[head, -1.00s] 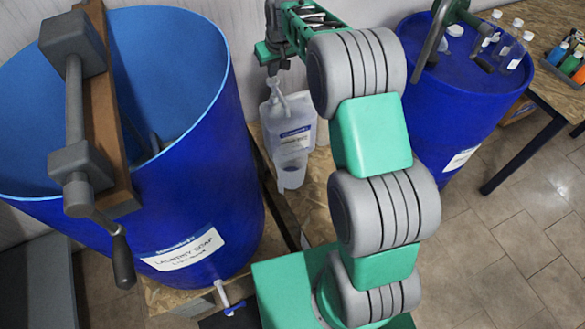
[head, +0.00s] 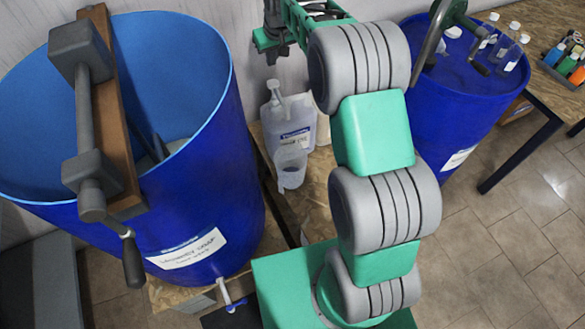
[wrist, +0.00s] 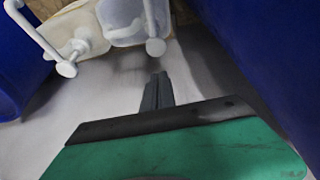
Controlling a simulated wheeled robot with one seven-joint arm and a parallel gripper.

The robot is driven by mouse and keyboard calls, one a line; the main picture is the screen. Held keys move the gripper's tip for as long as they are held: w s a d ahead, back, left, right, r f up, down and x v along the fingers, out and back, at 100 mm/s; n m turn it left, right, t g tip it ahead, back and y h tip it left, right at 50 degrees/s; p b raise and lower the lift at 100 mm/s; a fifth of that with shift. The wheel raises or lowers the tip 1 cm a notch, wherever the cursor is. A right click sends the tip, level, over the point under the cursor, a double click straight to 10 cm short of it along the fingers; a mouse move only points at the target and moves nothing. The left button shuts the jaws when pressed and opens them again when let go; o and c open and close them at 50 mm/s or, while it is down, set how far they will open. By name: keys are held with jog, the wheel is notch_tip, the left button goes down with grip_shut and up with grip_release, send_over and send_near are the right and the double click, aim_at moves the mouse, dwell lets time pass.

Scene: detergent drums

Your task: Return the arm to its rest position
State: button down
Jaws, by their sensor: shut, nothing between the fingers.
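My arm rises in the middle of the head view, and my gripper (head: 272,57) is at its far end near the wall. The gripper is above and apart from the white pump bottle (head: 278,119). In the wrist view my gripper (wrist: 158,78) shows its fingers together, with nothing between them. The pump bottle and a clear jug (head: 291,166) stand on a wooden stand below the gripper. The jug also shows at the top of the wrist view (wrist: 124,33). My arm partly hides a cream container (head: 323,130).
A large open blue drum (head: 190,130) with a crank bar (head: 86,120) stands at left. A closed blue drum (head: 440,120) stands behind my arm at right, with small bottles on top. A wooden table (head: 553,92) with colored bottles is at far right. Floor is clear at lower right.

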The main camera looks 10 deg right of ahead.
jog(key=shift+r, duration=0.3)
jog(key=s+r+m+b, duration=0.1)
jog(key=s+r, duration=0.3)
jog(key=s, duration=0.4)
jog(key=s+r+b, duration=0.1)
jog(key=s+r, duration=0.2)
jog(key=s, duration=0.6)
jog(key=s+f, duration=0.2)
jog(key=s, duration=0.7)
jog(key=s+f+m+b, duration=0.1)
jog(key=s+f, duration=0.1)
jog(key=s, duration=0.8)
jog(key=shift+h, duration=0.4)
